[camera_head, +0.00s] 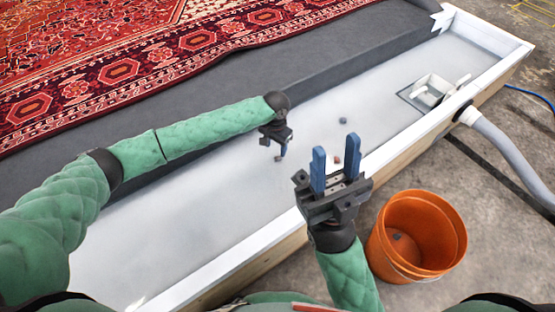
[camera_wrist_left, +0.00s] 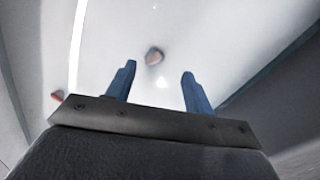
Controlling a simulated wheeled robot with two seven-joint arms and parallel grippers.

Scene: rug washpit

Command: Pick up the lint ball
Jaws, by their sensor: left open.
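Three small lint balls lie on the pale floor of the pit. A grey-brown lint ball (camera_head: 278,158) is just below my left gripper (camera_head: 281,151); in the left wrist view this lint ball (camera_wrist_left: 154,56) shows ahead, between the two blue fingertips and apart from them. My left gripper (camera_wrist_left: 155,72) is open and empty. A reddish lint ball (camera_head: 337,159) shows between the fingers of my right gripper (camera_head: 336,144) in the head view, lying on the pit floor beyond them. A grey-blue lint ball (camera_head: 343,120) lies farther back. My right gripper is open, fingers upward, over the pit's near wall.
An orange bucket (camera_head: 408,208) stands on the concrete outside the near wall, with a small dark ball (camera_head: 398,236) inside. A white drain box (camera_head: 432,90) sits at the pit's far right end, near a grey hose (camera_head: 505,155). A red rug (camera_head: 120,70) lies on the dark ledge behind.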

